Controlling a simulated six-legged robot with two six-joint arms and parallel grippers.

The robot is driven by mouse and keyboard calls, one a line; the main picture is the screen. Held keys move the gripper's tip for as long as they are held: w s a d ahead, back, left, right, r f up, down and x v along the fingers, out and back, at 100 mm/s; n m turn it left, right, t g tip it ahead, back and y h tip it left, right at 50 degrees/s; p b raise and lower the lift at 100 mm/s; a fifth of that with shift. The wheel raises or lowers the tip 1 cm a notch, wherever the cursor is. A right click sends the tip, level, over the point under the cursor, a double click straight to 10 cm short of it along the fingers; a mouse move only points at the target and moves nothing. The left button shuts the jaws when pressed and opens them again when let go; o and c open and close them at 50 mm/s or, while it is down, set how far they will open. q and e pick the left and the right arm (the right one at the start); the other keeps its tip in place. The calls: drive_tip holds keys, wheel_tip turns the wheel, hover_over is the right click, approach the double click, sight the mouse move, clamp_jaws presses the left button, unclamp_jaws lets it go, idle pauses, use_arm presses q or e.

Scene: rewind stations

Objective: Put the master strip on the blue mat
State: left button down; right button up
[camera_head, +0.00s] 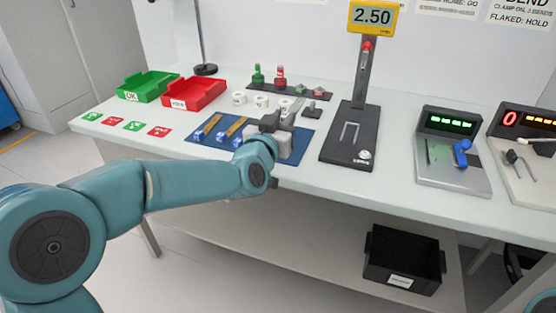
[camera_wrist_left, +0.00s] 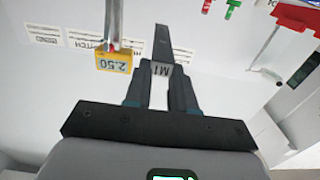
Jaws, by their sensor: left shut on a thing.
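My left gripper (camera_head: 287,118) is over the right part of the blue mat (camera_head: 220,127) in the head view. In the left wrist view the gripper (camera_wrist_left: 161,72) is shut on the master strip (camera_wrist_left: 162,44), a narrow dark grey strip with a pale tag marked M1. The strip sticks out beyond the fingertips. In the head view the gripper and wrist hide much of the strip and part of the mat; I cannot tell whether the strip touches the mat. My right gripper is not in view.
A black gauge stand (camera_head: 343,148) with a yellow 2.50 display (camera_head: 373,16) stands just right of the mat. Green (camera_head: 148,86) and red (camera_head: 193,92) trays are at the back left. White rolls and red and green capped pieces stand behind the mat.

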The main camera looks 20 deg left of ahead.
sight(281, 162)
use_arm(q)
wheel_tip(281, 162, down, 4)
drive_tip(key=shift+s+r+b, duration=0.15)
drive_tip(key=shift+r+b, duration=0.1)
drive_tip(key=shift+b, duration=0.05)
wheel_tip(281, 162, down, 6)
drive_tip(key=shift+f+b, duration=0.2)
drive_tip(key=shift+b, duration=0.6)
drive_tip(key=shift+r, duration=0.1)
drive_tip(key=shift+f, duration=0.2)
drive_tip(key=c, duration=0.9)
unclamp_jaws()
drive_tip(key=shift+c, duration=0.2)
